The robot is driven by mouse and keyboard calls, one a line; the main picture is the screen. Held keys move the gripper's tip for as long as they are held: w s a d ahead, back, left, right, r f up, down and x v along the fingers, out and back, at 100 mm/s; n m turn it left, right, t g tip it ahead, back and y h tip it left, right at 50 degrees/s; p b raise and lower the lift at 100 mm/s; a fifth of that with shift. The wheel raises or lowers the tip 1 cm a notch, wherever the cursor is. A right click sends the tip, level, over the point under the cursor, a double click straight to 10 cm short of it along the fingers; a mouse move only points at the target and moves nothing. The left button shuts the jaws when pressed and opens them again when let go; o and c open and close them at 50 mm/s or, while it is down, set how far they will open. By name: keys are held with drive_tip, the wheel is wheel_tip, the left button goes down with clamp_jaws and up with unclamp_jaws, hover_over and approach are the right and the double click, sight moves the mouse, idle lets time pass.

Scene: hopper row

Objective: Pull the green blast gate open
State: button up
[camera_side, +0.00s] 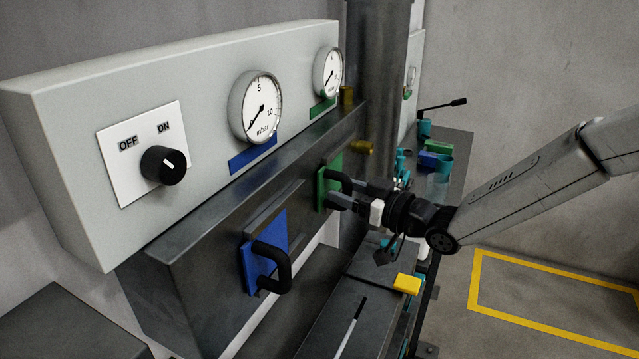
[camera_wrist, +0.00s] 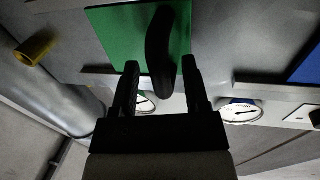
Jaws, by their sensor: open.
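The green blast gate (camera_side: 322,189) is a green plate with a black loop handle on the front of the dark metal hopper box. In the wrist view the green plate (camera_wrist: 112,35) fills the top middle, and its black handle (camera_wrist: 160,50) stands between my two fingers. My gripper (camera_side: 340,190) is open at the handle, with one finger on each side of it. In the wrist view gaps show between the handle and the fingers of my gripper (camera_wrist: 160,70). Whether either finger touches the handle is not clear in the side view.
A blue gate (camera_side: 262,245) with a black handle is to the left. Above are a panel with an OFF/ON knob (camera_side: 163,165) and two round gauges (camera_side: 255,107). A brass fitting (camera_side: 361,147) sticks out near the green gate. A yellow block (camera_side: 407,284) lies below my gripper.

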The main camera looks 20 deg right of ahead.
drive_tip(key=v, duration=0.7)
drive_tip(key=shift+s+d, duration=0.15)
drive_tip(key=shift+s, duration=0.1)
drive_tip(key=shift+d, duration=0.1)
drive_tip(key=s+d+f+m+g+h, duration=0.3)
drive_tip(key=s+d+f+g+h, duration=0.15)
drive_tip(key=d, duration=0.35)
drive_tip(key=s+d+f+m+g+h, duration=0.2)
drive_tip(key=s+d+f+g+h, duration=0.3)
drive_tip(key=d, duration=0.4)
drive_tip(key=s+d+f+m+g, duration=0.1)
drive_tip(key=s+d+f+g, duration=0.1)
drive_tip(key=s, duration=0.7)
drive_tip(key=shift+s+d+f+m+g, duration=0.35)
drive_tip(key=shift+s+f+m+g, duration=0.1)
drive_tip(key=shift+f, duration=0.1)
drive_tip(key=shift+w+h, duration=0.1)
drive_tip(key=shift+h, duration=0.15)
